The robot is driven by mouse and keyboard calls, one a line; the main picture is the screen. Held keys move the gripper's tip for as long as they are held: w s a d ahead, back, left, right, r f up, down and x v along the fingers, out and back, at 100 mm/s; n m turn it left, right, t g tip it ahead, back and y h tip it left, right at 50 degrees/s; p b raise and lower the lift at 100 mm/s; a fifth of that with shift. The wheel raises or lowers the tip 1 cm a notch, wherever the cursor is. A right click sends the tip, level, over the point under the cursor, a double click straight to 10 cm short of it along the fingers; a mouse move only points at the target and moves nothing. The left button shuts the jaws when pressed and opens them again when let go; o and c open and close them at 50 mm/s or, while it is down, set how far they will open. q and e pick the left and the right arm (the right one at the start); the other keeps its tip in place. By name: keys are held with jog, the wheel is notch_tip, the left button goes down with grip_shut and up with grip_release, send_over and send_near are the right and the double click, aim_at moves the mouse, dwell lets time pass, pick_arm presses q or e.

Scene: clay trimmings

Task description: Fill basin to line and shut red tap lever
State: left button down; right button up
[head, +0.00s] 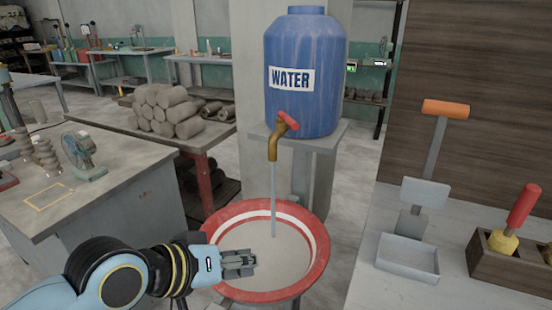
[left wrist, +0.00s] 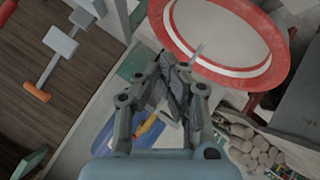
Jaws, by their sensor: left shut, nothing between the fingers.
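The blue water barrel (head: 306,75) stands on a grey stand, its WATER label facing me. Its brass tap (head: 273,143) has a red lever (head: 288,120) tilted at the top. A thin water stream (head: 273,190) falls from the spout into the red basin (head: 321,240). A white line rings the inside wall, above the greyish surface in the basin. My left gripper (head: 250,262) is shut and empty over the basin's left part, apart from the tap. In the left wrist view, the basin (left wrist: 170,35) is at the top and the brass tap (left wrist: 148,128) shows partly behind the fingers. My right gripper is out of view.
A grey worktable (head: 110,185) stands at the left with a green device (head: 85,155). Clay rolls (head: 168,108) are stacked on a table behind. At the right, a counter holds a grey tray (head: 408,258), an orange-handled tool (head: 440,125) and a wooden box (head: 495,265).

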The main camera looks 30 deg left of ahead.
pick_arm(q)
jog(key=w+a+r+n+t, duration=0.3)
jog(key=w+r+n+t, duration=0.3)
jog(key=w+r+n, duration=0.15)
jog(key=n+t+y+p, duration=0.2)
jog(key=n+t+y, duration=0.15)
jog(key=n, duration=0.45)
send_near(282, 117)
jog(key=w+a, duration=0.2)
jog(key=a, duration=0.1)
jog(key=shift+m+y, duration=0.25)
jog(key=shift+y, duration=0.1)
jog(key=shift+w+d+r, duration=0.2)
jog(key=shift+w+d, duration=0.5)
jog(key=shift+d, duration=0.05)
jog(key=shift+w+d+r, duration=0.25)
jog(key=shift+w+d, duration=0.5)
